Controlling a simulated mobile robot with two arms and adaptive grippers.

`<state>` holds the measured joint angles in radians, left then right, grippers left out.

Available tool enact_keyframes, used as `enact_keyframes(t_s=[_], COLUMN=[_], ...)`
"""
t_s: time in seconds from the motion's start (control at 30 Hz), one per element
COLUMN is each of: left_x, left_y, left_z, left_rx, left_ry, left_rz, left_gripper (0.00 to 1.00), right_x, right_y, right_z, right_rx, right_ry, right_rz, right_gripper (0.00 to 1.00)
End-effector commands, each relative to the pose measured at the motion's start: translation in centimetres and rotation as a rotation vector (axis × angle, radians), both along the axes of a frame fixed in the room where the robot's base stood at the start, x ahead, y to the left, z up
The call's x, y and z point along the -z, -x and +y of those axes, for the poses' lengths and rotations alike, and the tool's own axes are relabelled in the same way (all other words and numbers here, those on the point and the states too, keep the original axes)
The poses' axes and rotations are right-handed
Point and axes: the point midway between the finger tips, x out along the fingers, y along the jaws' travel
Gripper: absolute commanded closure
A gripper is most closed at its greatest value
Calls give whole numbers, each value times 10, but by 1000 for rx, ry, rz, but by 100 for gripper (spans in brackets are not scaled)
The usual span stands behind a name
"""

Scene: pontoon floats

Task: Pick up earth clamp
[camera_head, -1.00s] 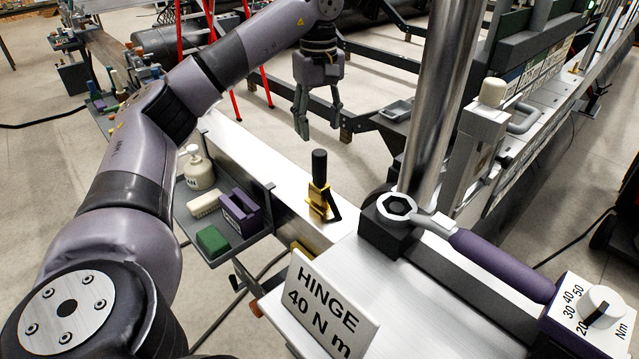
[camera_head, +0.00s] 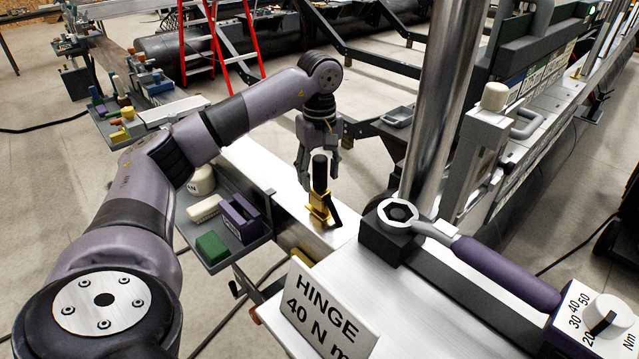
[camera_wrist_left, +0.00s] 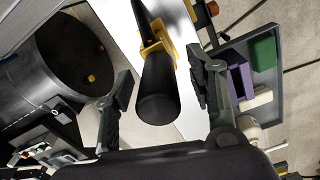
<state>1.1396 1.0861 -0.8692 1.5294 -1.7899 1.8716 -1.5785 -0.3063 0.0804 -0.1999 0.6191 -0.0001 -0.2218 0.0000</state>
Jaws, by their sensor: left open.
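The earth clamp, a brass-coloured clamp with a black handle (camera_head: 320,205), stands upright on the pale metal beam in the head view. In the left wrist view the clamp (camera_wrist_left: 158,88) shows with its black handle end towards the camera, between the two fingers. My right gripper is not in view.
A grey tray (camera_head: 222,262) beside the beam holds a green block, a purple holder and a white brush. The HINGE 40 N m sign (camera_head: 328,312), a purple-handled torque wrench (camera_head: 505,270) and a steel column (camera_head: 440,100) stand to the right.

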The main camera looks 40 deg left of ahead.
Motion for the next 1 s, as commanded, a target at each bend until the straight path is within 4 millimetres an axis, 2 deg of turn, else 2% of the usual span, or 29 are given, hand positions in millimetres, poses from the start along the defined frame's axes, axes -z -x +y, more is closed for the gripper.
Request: enact_keyframes(t_s=[0.23, 1.0], left_x=[2, 1], left_y=[0, 0], left_z=[0, 0], left_rx=[0, 0], left_ry=[0, 0], left_rz=[-1, -1], left_gripper=[50, 100], right_x=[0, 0], right_y=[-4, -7], right_z=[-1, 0], right_rx=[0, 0], right_ry=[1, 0], right_rz=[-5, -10], right_gripper=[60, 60])
